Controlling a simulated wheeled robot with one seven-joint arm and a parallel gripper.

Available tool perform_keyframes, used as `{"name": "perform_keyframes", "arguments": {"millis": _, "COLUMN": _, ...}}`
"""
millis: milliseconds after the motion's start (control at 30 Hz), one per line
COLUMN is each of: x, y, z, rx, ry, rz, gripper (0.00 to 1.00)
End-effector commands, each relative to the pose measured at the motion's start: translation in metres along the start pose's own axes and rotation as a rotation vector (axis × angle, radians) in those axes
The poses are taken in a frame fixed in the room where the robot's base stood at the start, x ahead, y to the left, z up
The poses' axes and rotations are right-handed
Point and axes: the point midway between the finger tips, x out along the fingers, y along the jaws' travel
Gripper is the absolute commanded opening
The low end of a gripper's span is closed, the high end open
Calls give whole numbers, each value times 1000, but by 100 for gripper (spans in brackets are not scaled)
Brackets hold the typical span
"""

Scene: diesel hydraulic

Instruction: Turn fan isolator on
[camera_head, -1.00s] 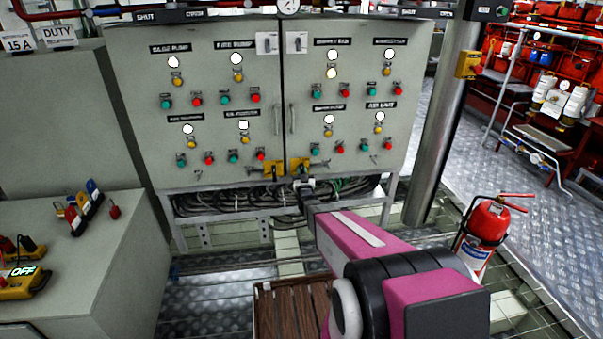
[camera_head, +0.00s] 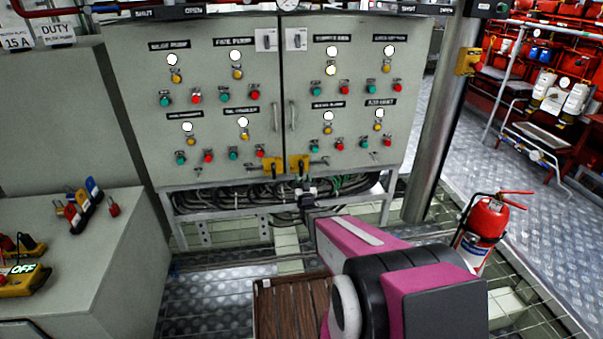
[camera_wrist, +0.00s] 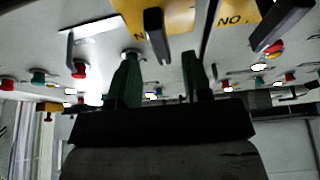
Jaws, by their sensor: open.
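Two yellow isolator plates sit at the bottom middle of the grey cabinet, a left one (camera_head: 273,167) and a right one (camera_head: 299,164), either side of the door seam. I cannot read which is the fan's. In the wrist view, one plate (camera_wrist: 182,14) carries a black handle (camera_wrist: 155,38), and the other plate (camera_wrist: 236,12) carries a slanted black handle (camera_wrist: 282,25). In the head view my gripper (camera_head: 309,192) is just below the plates.
Buttons and lamps cover the cabinet (camera_head: 215,105). Cables (camera_head: 230,200) hang beneath it. A steel pillar (camera_head: 437,130) and a red fire extinguisher (camera_head: 484,225) stand right. A bench (camera_head: 125,240) with padlocks (camera_head: 82,207) is at left.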

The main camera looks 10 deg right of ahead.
Motion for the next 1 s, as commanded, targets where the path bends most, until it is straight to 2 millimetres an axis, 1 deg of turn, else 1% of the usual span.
{"name": "perform_keyframes", "arguments": {"millis": 33, "x": -12, "y": 0, "z": -1, "rx": 0, "ry": -3, "rz": 0, "gripper": 45}}
{"name": "perform_keyframes", "arguments": {"millis": 100, "x": -23, "y": 0, "z": -1, "rx": 1, "ry": -2, "rz": 0, "gripper": 45}}
{"name": "perform_keyframes", "arguments": {"millis": 200, "x": -36, "y": 0, "z": -1, "rx": 1, "ry": -2, "rz": 0, "gripper": 45}}
{"name": "perform_keyframes", "arguments": {"millis": 300, "x": -45, "y": 0, "z": 0, "rx": 1, "ry": -2, "rz": 0, "gripper": 45}}
{"name": "perform_keyframes", "arguments": {"millis": 467, "x": -50, "y": 0, "z": 0, "rx": 1, "ry": 0, "rz": 0, "gripper": 45}}
{"name": "perform_keyframes", "arguments": {"millis": 800, "x": -51, "y": 0, "z": 0, "rx": 1, "ry": -1, "rz": 0, "gripper": 45}}
{"name": "perform_keyframes", "arguments": {"millis": 1000, "x": -62, "y": 0, "z": -6, "rx": 1, "ry": -2, "rz": 0, "gripper": 45}}
